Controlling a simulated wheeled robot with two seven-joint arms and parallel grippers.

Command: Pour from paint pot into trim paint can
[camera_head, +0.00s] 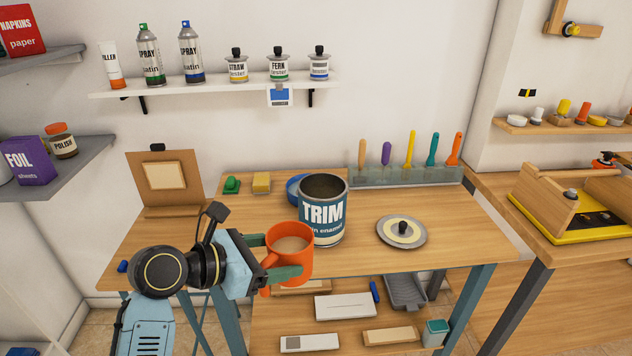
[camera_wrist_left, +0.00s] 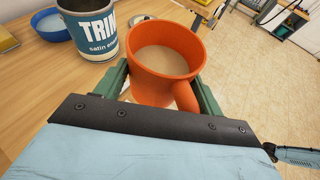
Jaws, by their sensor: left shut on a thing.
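An orange paint pot (camera_head: 300,262) with a handle holds a light beige liquid and is about upright. My left gripper (camera_head: 277,256) is shut on it, one finger on each side. The pot also shows in the left wrist view (camera_wrist_left: 160,85), between the green fingers. The trim paint can (camera_head: 322,226), dark teal with a TRIM label, stands open on the bench just behind the pot. In the left wrist view the can (camera_wrist_left: 88,30) is up and left of the pot. The can's inner bottom is hidden. My right gripper is not in view.
A round lid with a dark knob (camera_head: 402,230) lies right of the can. A blue bowl (camera_head: 294,187) is partly hidden behind the can. A rack of colored-handled tools (camera_head: 405,174) stands at the back. The bench's right part is clear.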

